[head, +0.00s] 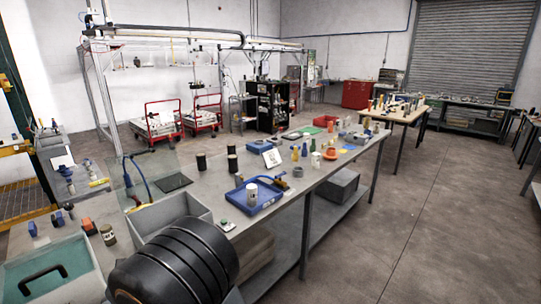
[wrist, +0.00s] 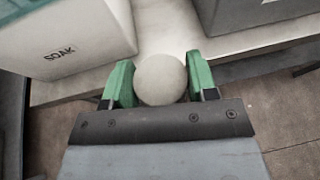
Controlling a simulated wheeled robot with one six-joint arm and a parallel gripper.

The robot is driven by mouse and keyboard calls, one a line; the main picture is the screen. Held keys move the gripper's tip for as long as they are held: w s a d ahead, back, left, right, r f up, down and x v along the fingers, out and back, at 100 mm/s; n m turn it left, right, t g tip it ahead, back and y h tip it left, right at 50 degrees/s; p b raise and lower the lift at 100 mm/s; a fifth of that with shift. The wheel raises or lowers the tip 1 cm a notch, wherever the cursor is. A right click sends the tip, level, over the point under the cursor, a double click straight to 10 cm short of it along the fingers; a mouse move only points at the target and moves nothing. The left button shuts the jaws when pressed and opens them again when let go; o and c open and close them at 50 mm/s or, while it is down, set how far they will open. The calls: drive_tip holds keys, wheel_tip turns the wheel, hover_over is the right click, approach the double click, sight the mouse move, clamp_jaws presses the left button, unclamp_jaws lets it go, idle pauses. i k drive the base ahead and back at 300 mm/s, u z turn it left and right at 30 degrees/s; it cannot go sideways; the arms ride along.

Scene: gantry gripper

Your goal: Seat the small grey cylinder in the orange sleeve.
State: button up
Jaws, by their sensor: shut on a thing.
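My gripper (wrist: 159,66), with green fingers, is shut on a round pale grey thing (wrist: 160,82) in the wrist view. I see it end-on, so it looks like the small grey cylinder; its length is hidden. It is held above or beside a pale bench edge. The gripper is not clearly visible in the head view. In the head view, a small orange piece (head: 331,153) stands on the long bench among other parts. I cannot tell whether it is the orange sleeve. No orange sleeve shows in the wrist view.
In the wrist view, a white box marked SOAK (wrist: 70,42) stands at left and a grey bin (wrist: 250,14) at upper right. In the head view, a blue tray (head: 270,204) and dark cylinders (head: 232,162) stand on the long bench. Open floor lies at right.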

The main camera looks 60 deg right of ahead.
sight(330, 154)
drive_tip(key=z, duration=3.8)
drive_tip(key=k, duration=2)
drive_tip(key=u, duration=1)
drive_tip(key=i, duration=1.7)
drive_tip(key=k, duration=0.35)
drive_tip(key=u, duration=0.05)
